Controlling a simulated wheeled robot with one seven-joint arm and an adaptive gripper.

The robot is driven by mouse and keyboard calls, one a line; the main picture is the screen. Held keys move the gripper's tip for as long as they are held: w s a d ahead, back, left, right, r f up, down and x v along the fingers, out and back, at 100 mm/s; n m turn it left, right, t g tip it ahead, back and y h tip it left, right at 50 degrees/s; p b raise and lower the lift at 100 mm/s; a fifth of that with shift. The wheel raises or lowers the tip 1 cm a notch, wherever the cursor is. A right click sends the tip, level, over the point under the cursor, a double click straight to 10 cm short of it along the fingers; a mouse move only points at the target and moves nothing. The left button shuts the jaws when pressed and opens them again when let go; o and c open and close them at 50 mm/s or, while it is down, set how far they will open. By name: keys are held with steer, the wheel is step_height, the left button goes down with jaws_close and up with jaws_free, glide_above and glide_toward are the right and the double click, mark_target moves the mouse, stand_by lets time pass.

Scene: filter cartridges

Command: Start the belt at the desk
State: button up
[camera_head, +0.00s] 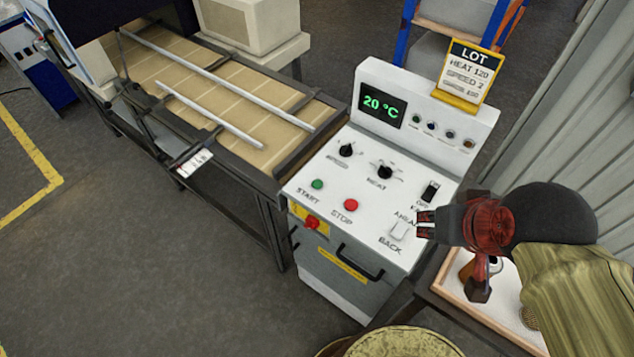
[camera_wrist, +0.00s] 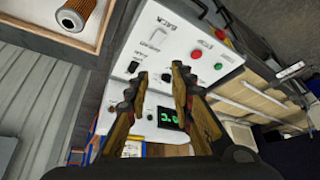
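The white control desk (camera_head: 330,216) stands at the belt's near end; it also shows in the wrist view (camera_wrist: 182,50). On its top are a green START button (camera_head: 317,184), a red STOP button (camera_head: 351,204), a SPEED knob (camera_head: 346,150), a HEAT knob (camera_head: 384,172), a black switch (camera_head: 430,191) and a white AHEAD/BACK rocker (camera_head: 399,230). The display (camera_head: 382,105) reads 20 °C. The belt (camera_head: 220,90) is tan with two light rails. My gripper (camera_head: 424,224) hovers by the desk's right edge near the rocker. In the wrist view its fingers (camera_wrist: 160,90) are apart with nothing between them.
A yellow-framed LOT card (camera_head: 469,75) on the desk reads HEAT 120, SPEED 2. A red knob (camera_head: 312,222) sits on the desk's front. A wood-rimmed tray (camera_head: 455,290) is at right; a filter cartridge (camera_wrist: 75,14) lies in it. Open floor (camera_head: 130,260) is at left.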

jaws_close()
stand_by(1.4)
